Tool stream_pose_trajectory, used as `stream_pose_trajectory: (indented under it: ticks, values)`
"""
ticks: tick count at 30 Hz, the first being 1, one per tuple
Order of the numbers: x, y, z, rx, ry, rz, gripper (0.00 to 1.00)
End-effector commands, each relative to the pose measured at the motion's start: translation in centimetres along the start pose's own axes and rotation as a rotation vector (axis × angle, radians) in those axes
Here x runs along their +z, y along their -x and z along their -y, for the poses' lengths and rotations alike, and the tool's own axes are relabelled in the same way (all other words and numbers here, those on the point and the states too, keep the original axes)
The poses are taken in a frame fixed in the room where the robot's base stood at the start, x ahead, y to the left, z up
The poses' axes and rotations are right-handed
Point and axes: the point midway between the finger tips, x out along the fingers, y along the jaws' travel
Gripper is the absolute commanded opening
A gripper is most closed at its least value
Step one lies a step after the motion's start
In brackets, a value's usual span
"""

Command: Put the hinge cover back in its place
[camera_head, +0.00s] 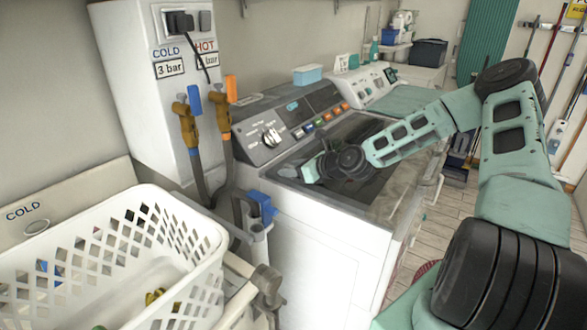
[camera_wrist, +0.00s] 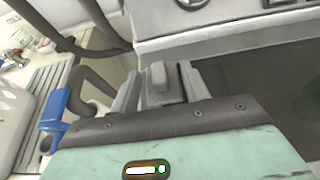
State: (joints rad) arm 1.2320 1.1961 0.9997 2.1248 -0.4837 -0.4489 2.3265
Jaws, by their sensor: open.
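My gripper (camera_head: 311,170) is over the left part of the washing machine (camera_head: 310,235), near the foot of its control panel, at the lid's left side. In the wrist view my gripper (camera_wrist: 159,88) is open, with a finger on each side of a small grey block (camera_wrist: 157,76). The block looks like the hinge cover, standing at the edge of the machine's top below the panel. I cannot tell whether the fingers touch it or whether it is seated. In the head view my gripper and wrist hide that spot.
A white basket (camera_head: 190,222) stands at front left. Hoses with orange and brown valves (camera_head: 187,125) hang left of the machine, near a blue clip (camera_head: 262,207). A light blue box (camera_head: 308,74) sits behind the panel. The dark lid (camera_head: 365,130) looks clear right of my gripper.

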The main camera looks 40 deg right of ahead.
Motion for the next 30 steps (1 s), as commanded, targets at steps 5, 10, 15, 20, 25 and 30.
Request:
stream_pose_trajectory:
  ticks: [5, 10, 15, 20, 25, 30]
  values:
    - [1.2, 0.5, 0.0, 0.0, 0.0, 0.0, 0.46]
    - [2.0, 0.8, 0.0, 0.0, -0.001, 0.0, 0.46]
    - [2.6, 1.1, 0.0, 0.001, 0.0, 0.0, 0.46]
    - [2.5, 1.0, 0.0, 0.0, 0.001, 0.0, 0.46]
    - [2.5, 1.0, 0.0, 0.0, 0.0, 0.0, 0.71]
    - [2.5, 1.0, 0.0, 0.0, 0.0, 0.0, 0.71]
